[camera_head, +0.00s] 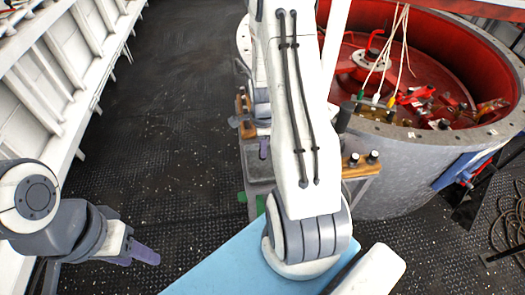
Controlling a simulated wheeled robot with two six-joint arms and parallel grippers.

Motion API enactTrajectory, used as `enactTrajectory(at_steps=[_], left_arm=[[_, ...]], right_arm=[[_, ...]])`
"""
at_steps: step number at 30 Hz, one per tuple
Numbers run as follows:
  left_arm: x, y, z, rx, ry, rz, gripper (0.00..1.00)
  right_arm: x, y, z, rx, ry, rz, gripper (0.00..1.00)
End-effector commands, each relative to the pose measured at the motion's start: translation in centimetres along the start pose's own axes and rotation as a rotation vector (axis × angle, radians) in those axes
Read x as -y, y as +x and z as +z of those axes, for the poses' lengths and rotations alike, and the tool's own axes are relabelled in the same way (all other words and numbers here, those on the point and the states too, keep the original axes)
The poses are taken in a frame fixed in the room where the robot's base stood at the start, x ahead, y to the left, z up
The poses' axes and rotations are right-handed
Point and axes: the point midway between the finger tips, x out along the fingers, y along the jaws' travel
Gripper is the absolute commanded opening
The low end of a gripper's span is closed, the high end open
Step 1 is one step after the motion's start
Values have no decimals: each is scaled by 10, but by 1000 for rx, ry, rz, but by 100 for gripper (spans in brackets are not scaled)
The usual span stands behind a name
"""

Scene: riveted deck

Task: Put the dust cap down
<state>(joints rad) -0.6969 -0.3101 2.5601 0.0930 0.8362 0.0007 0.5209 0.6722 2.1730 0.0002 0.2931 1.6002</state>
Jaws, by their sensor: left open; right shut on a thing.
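My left gripper (143,252) is open and empty at the lower left, above the dark deck. My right arm crosses the middle of the view and hides most of my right gripper. Only a purple finger of the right gripper (263,149) shows just left of the arm, over the narrow bench. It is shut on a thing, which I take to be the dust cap. I cannot make out the cap itself, as it is hidden behind the finger and the arm.
A narrow grey bench (257,187) with wooden blocks (362,165) stands beneath my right arm. A large round metal housing (400,180), red inside with cables and connectors, is at the right. A blue panel (220,264) lies at the bottom. The deck (150,130) at left is clear.

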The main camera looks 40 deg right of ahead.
Motion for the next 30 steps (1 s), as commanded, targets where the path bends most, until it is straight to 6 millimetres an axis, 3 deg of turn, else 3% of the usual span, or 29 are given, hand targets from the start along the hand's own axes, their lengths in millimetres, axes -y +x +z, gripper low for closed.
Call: enactTrajectory(at_steps=[6,18,19,21,30], left_arm=[[-1,-8,0,0,0,0,50],[0,-4,0,0,0,0,50],[0,-4,0,0,0,0,50],[0,-5,0,0,0,0,50],[0,-6,0,0,0,0,50]], right_arm=[[-1,25,0,0,-1,3,0],[-1,32,0,0,-1,1,0],[0,31,0,0,-1,1,34],[0,30,0,0,-1,1,57],[0,29,0,0,-1,1,57]])
